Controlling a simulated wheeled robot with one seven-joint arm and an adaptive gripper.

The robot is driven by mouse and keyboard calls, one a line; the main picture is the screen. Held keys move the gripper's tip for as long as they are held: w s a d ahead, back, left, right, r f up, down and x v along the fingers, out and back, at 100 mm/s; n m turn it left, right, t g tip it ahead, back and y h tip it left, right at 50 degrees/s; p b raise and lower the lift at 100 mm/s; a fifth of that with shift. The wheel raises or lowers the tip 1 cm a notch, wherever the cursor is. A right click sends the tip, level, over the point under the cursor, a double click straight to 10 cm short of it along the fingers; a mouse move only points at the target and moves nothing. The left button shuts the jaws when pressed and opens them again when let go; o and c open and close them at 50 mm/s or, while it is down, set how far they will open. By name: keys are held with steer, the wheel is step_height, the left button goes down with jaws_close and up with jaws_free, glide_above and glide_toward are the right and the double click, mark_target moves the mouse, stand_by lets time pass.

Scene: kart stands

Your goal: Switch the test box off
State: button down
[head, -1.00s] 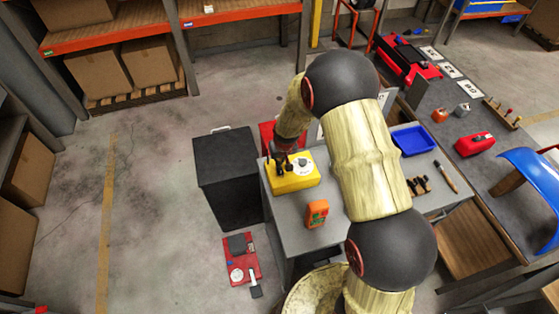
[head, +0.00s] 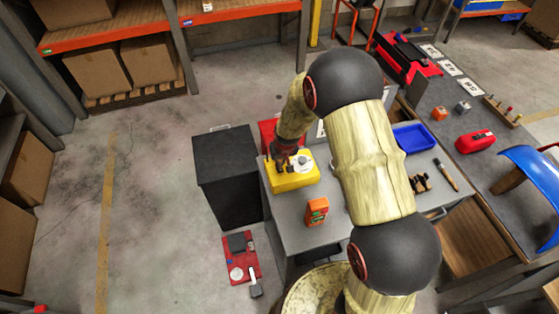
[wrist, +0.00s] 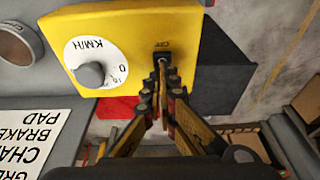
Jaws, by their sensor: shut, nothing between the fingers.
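The yellow test box (head: 295,179) stands at the left end of the grey bench. In the wrist view the yellow test box (wrist: 120,22) shows a white KM/H dial with a grey knob (wrist: 91,74), near the 0 mark. A small dark switch (wrist: 162,58) with a label above it is set in the box's face. My gripper (wrist: 164,76) is shut and empty, its fingertips at the switch. I cannot tell whether they touch it. The fingertips partly hide the switch, so its position is unclear. In the head view my gripper (head: 283,165) is over the box's left part.
An orange handheld meter (head: 317,211) and a blue tray (head: 414,136) are on the bench (head: 292,229). A black cabinet (head: 226,165) stands left of it. A red item (head: 240,259) lies on the floor. The floor at left is clear.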

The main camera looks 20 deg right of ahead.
steer(key=shift+w+r, duration=0.15)
steer(key=shift+r, duration=0.1)
steer(key=r, duration=0.1)
steer(key=r+p, duration=0.2)
steer(key=r, duration=0.1)
steer(key=shift+w+r, duration=0.1)
steer(key=shift+w, duration=0.2)
steer(key=w+v, duration=0.1)
steer(key=v, duration=0.8)
steer(key=shift+r, duration=0.25)
steer(key=shift+s, duration=0.1)
steer(key=s+r+b, duration=0.3)
steer(key=s+b, duration=0.2)
steer(key=s, duration=0.5)
steer(key=s+r+t+b, duration=0.1)
steer(key=s+r+b, duration=0.2)
steer(key=s, duration=0.7)
steer(key=s+r+t+b, duration=0.1)
steer(key=s+r+b, duration=0.3)
steer(key=s+b, duration=0.3)
steer(key=s, duration=0.3)
steer(key=shift+s+a+b, duration=0.25)
steer(key=shift+s+b, duration=0.1)
steer(key=shift+b, duration=0.05)
